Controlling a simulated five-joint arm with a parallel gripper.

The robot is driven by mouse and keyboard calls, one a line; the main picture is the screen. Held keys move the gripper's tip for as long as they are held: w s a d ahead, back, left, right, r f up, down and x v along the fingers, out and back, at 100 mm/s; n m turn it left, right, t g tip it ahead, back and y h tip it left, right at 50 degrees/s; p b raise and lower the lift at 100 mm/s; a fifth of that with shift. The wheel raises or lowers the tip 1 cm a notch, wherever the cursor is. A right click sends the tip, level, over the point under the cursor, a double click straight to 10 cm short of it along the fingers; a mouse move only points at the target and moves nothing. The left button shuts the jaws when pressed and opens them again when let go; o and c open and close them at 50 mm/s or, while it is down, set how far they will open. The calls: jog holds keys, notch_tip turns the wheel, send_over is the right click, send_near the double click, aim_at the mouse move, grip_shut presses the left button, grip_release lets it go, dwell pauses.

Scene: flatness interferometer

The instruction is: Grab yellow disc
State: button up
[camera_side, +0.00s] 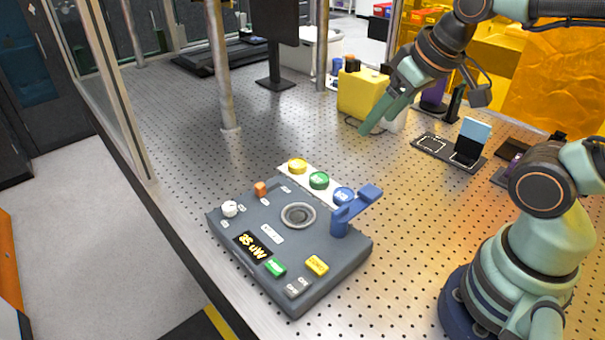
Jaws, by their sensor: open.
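The yellow disc (297,166) sits at the left end of a white strip (283,172) behind the grey instrument. A green disc (319,180) and a blue disc (344,195) sit in the same row to its right. My gripper (372,122) has green fingers and is in the air, above and to the right of the yellow disc, clear of it. It is open with nothing seen between the fingers; the gap between them is hard to make out from this side.
The grey instrument (290,263) has a round stage (298,216), buttons, and a blue lever arm (357,203) rising near the blue disc. A metal post (222,80) stands behind on the perforated table (180,120). A yellow box (362,92) and a black holder (432,147) stand farther right.

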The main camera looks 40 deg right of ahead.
jog(key=shift+o, duration=0.8)
